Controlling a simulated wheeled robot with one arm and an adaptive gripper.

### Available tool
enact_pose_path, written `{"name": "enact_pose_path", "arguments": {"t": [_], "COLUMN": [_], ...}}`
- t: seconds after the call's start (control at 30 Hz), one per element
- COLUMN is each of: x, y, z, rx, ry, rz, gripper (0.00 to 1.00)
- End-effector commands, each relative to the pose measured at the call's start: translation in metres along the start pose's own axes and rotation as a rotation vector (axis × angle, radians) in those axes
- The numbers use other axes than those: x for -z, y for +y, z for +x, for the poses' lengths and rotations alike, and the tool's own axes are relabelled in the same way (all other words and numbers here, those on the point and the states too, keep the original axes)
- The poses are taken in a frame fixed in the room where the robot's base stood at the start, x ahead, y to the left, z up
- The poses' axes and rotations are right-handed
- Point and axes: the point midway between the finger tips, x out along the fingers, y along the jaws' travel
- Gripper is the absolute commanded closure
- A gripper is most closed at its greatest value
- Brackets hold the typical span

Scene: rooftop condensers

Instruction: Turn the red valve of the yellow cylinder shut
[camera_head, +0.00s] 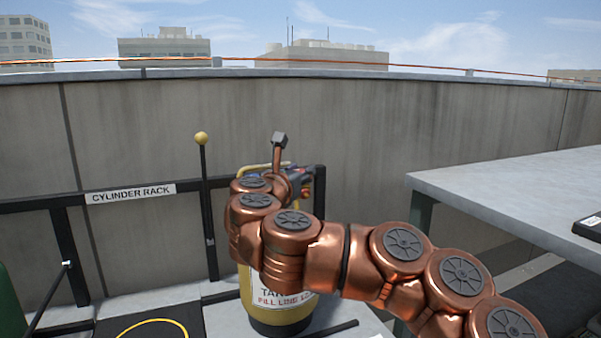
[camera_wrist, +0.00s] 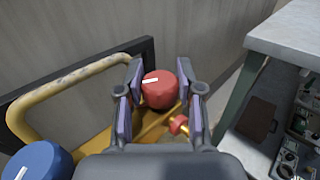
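The yellow cylinder (camera_head: 275,318) stands upright by the rack in the head view, its upper part mostly hidden by my arm. In the wrist view the red valve (camera_wrist: 160,90) is a round knob with a white mark on top. My gripper (camera_wrist: 160,72) is open, with one finger on either side of this knob. The gaps to the fingers look narrow, and I cannot tell whether either finger touches it. In the head view my arm largely hides the gripper and valve.
A blue knob (camera_wrist: 38,162) sits at lower left, with a yellow handle bar (camera_wrist: 70,85) beside it. A smaller red knob (camera_wrist: 178,125) is near the right finger. A grey table (camera_head: 510,185) stands at right. The black rack (camera_head: 205,220) has a yellow-tipped post.

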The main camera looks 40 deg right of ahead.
Motion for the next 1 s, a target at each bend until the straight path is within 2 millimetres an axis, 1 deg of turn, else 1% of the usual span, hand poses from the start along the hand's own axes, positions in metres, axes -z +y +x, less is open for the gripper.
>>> {"name": "enact_pose_path", "arguments": {"t": [0.03,0.2,0.57,0.67,0.73,0.9,1.0], "x": [0.0,0.0,0.0,0.0,0.0,-0.001,-0.002], "y": [0.0,0.0,0.001,0.001,0.001,0.001,0.001], "z": [0.0,0.0,-0.003,-0.01,-0.019,-0.051,-0.064], "rx": [0.0,0.0,-0.002,-0.004,-0.004,-0.005,-0.006], "ry": [0.0,0.001,0.001,0.001,0.0,0.0,-0.003], "rz": [0.0,0.0,0.0,-0.001,-0.001,0.001,0.0], "gripper": [0.57,0.39,0.39,0.39,0.39,0.39,0.39]}}
